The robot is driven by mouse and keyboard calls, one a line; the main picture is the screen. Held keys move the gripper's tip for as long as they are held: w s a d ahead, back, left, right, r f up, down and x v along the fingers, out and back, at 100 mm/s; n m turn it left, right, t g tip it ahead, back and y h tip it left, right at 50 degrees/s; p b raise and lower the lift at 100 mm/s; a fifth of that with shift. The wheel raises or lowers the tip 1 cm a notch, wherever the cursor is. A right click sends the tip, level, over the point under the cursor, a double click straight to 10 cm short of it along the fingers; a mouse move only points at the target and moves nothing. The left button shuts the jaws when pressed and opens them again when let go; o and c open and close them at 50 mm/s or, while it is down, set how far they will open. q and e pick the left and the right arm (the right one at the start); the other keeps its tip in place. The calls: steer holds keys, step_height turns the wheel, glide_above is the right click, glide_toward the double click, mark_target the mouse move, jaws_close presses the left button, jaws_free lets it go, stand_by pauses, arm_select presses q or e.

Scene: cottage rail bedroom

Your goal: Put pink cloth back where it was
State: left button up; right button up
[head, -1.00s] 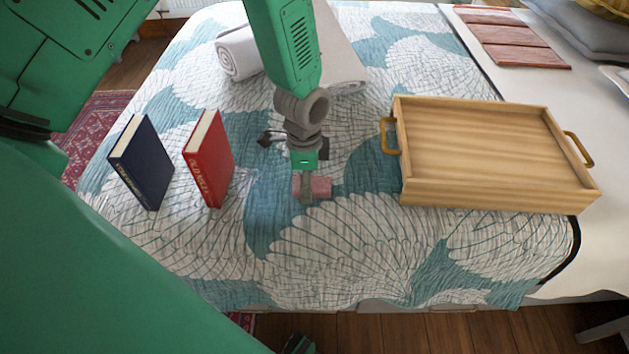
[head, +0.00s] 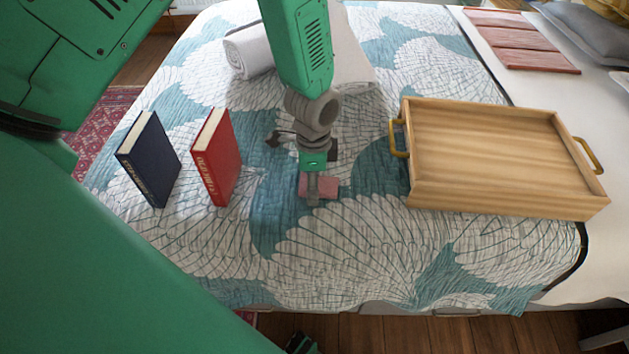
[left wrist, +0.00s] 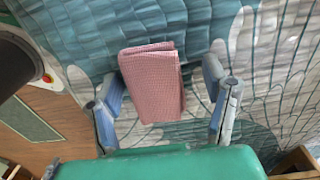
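The pink cloth (head: 328,187) is a small folded piece on the bedspread, near the middle of the bed and left of the wooden tray. My left gripper (head: 312,188) is over it in the head view and hides part of it. In the left wrist view the folded pink cloth (left wrist: 153,82) lies between the two spread fingers of my left gripper (left wrist: 165,105), with a gap on each side, wider on the right. The gripper is open and holds nothing. My right gripper does not show clearly in any view.
The wooden tray (head: 505,203) with brass handles is empty. A blue book (head: 150,160) and a red book (head: 217,158) stand upright at left. A rolled white towel (head: 249,52) lies behind my arm. The bedspread front (head: 350,250) is clear.

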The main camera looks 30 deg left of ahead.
arm_select(q)
step_height(320, 180, up, 13)
steer(key=p, duration=0.3)
steer(key=shift+f, duration=0.2)
steer(key=shift+s+f, duration=0.1)
steer(key=shift+s, duration=0.05)
